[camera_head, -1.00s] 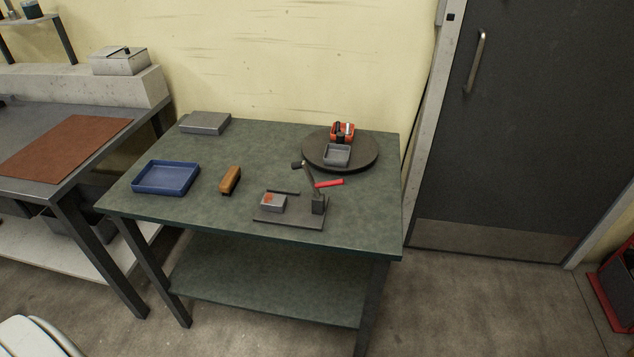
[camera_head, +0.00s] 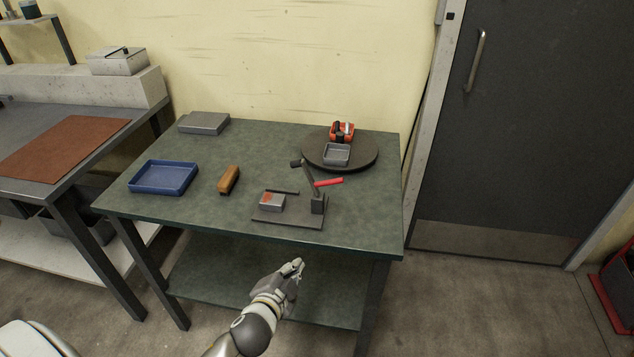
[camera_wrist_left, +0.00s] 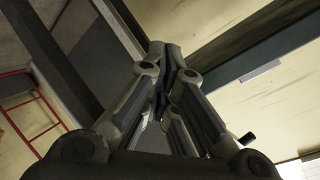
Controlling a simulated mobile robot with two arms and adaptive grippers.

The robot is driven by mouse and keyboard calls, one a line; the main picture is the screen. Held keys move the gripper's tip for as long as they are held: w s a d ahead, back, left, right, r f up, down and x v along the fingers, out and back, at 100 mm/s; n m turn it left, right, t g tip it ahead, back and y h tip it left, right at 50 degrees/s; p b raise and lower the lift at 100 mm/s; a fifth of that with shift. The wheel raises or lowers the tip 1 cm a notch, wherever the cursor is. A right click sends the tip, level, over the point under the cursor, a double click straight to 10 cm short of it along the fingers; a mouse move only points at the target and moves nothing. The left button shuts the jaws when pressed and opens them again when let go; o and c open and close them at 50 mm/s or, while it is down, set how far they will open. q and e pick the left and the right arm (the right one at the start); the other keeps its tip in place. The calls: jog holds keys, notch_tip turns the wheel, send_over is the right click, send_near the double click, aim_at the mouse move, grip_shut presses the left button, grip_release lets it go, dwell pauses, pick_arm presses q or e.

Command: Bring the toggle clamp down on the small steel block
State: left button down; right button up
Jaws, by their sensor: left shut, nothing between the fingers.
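The toggle clamp (camera_head: 317,200) stands on a dark base plate (camera_head: 290,221) near the front right of the green bench. Its arm is raised and tilts up to the left, with a dark tip. Its red handle (camera_head: 329,182) points right. The small steel block (camera_head: 271,202), with an orange-brown patch on top, sits on the plate left of the clamp post. My left gripper (camera_head: 297,267) is shut and empty, in front of the bench edge and apart from the clamp. Its closed fingers fill the left wrist view (camera_wrist_left: 170,80). My right gripper is not in view.
A blue tray (camera_head: 164,190), a wooden-backed brush (camera_head: 229,179) and a grey box (camera_head: 204,123) lie on the left of the bench. A dark round turntable (camera_head: 368,152) holds a grey tray (camera_head: 336,155) and a red holder (camera_head: 342,127).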

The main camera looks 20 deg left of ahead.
pick_arm(q)
jog(key=w+d+r+m+t+h, duration=0.1)
jog(key=w+d+r+m+t, duration=0.1)
jog(key=r, duration=0.7)
jog(key=w+d+r+m+t+h, duration=0.1)
jog(key=r+m+t, duration=0.3)
jog(key=r, duration=0.5)
jog(key=shift+w+d+m+h, duration=0.35)
jog(key=shift+d+m+h, duration=0.05)
jog(key=shift+h, duration=0.3)
jog(key=shift+w+r, duration=0.1)
jog(key=w+r+p, duration=0.1)
jog(key=w+p, duration=0.1)
jog(key=w, duration=0.8)
jog(key=a, duration=0.1)
jog(key=s+a+f, duration=0.1)
jog(key=a, duration=0.1)
jog(key=shift+f, duration=0.2)
jog(key=shift+s+b, duration=0.1)
jog(key=shift+b, duration=0.25)
